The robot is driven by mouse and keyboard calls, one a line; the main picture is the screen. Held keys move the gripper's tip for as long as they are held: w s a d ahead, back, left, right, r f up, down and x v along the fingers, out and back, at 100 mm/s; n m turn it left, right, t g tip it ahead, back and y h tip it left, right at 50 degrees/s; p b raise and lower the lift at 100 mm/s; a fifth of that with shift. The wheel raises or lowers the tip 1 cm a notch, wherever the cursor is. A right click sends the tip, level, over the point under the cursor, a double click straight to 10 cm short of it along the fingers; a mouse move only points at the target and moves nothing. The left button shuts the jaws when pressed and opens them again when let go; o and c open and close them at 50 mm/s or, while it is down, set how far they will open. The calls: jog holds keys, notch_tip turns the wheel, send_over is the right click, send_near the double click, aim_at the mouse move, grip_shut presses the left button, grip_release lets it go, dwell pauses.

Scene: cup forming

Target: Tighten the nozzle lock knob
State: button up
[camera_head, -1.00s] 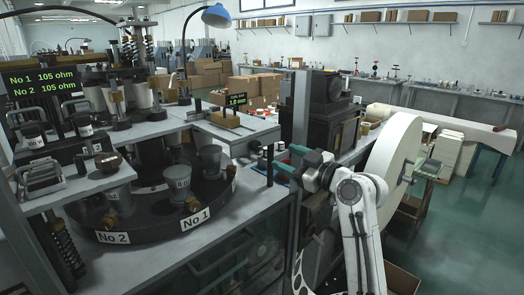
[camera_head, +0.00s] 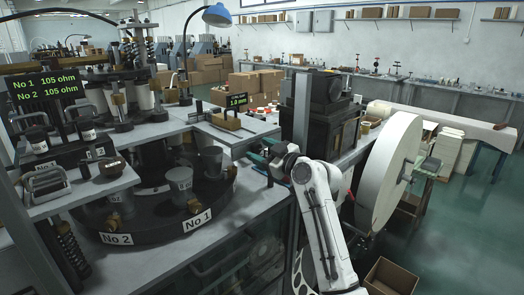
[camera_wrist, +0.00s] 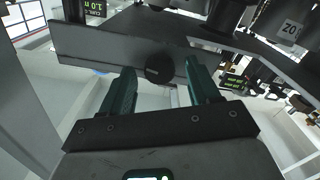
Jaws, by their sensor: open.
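My gripper (camera_head: 262,160) is open and empty, its teal fingers reaching in by the right side of the machine in the head view. In the wrist view, my gripper (camera_wrist: 152,90) points towards a dark round knob (camera_wrist: 159,68) on a grey bar. The knob lies between the two fingers in the picture; I cannot tell the remaining distance or whether anything touches. No label marks it as the nozzle lock knob. In the head view this knob cannot be made out.
A turntable (camera_head: 150,222) with metal cups and No 1 and No 2 labels stands left of my gripper. A gauge (camera_head: 237,101) reads 1.0 mm on the ledge behind. A large white paper roll (camera_head: 390,170) stands close to the right of my arm.

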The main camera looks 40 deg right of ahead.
jog(key=shift+c, duration=0.2)
jog(key=c, duration=1)
